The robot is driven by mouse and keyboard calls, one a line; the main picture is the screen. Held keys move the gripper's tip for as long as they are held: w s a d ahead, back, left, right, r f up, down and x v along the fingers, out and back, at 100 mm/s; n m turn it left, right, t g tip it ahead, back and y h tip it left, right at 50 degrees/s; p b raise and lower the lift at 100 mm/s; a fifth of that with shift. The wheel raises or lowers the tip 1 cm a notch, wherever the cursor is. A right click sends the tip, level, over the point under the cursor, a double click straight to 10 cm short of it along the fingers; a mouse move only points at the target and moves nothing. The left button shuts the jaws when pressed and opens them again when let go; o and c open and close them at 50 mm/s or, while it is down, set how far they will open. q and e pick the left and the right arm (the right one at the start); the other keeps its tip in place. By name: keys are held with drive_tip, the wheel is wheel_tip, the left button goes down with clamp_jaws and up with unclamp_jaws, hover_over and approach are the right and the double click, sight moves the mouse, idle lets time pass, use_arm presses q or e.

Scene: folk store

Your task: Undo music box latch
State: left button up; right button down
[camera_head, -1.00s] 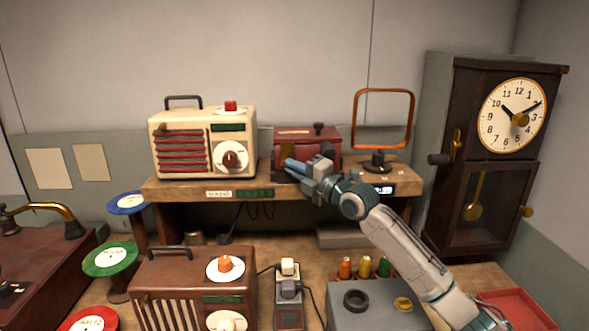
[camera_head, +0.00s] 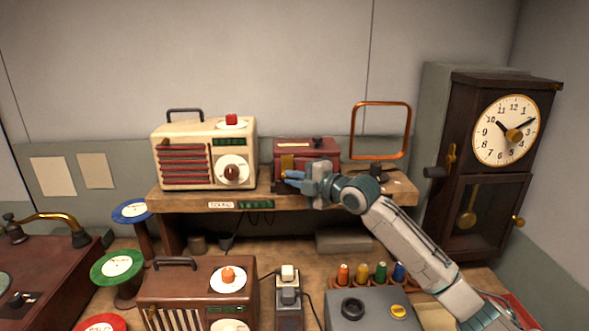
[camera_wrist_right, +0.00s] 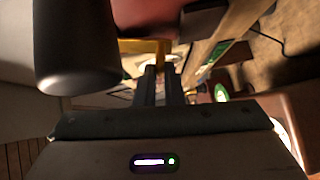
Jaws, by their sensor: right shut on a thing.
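The music box is a small dark red box (camera_head: 312,149) on the wooden shelf. A brass latch (camera_head: 287,162) is on its front, left of the middle. My right gripper (camera_head: 287,178) is at the front of the box, with its blue fingers at the latch's lower part. In the right wrist view the fingers (camera_wrist_right: 160,82) are closed at the yellow latch (camera_wrist_right: 138,46), against the red box (camera_wrist_right: 165,15). The fingers hide the latch's lower end. The lid looks closed. My left gripper is not in view.
A cream radio (camera_head: 205,150) stands left of the box. An orange-framed stand (camera_head: 381,157) is close on the right, behind my right arm. A tall clock (camera_head: 480,165) stands further right. A brown radio (camera_head: 195,293) and several colored spools (camera_head: 362,272) sit on the lower bench.

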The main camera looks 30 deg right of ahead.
use_arm(q)
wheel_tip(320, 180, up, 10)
drive_tip(key=p, duration=0.8)
use_arm(e)
wheel_tip(320, 180, up, 6)
drive_tip(key=m+g+y, duration=0.1)
drive_tip(key=m+g, duration=0.4)
drive_tip(key=g, duration=0.2)
drive_tip(key=shift+s+a+r+g+y, duration=0.2)
drive_tip(key=shift+g+y, duration=0.1)
drive_tip(key=shift+y, duration=0.1)
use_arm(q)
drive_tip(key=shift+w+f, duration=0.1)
use_arm(e)
drive_tip(key=shift+d+r+m, duration=0.1)
drive_tip(key=shift+m, duration=0.2)
drive_tip(key=c, duration=1.5)
unclamp_jaws()
drive_tip(key=shift+w, duration=0.15)
drive_tip(key=shift+c, duration=0.2)
use_arm(q)
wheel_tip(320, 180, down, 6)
drive_tip(key=b, duration=0.5)
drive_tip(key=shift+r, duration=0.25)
use_arm(e)
drive_tip(key=v, duration=1)
drive_tip(key=shift+d+r, duration=0.2)
drive_tip(key=shift+r, duration=0.05)
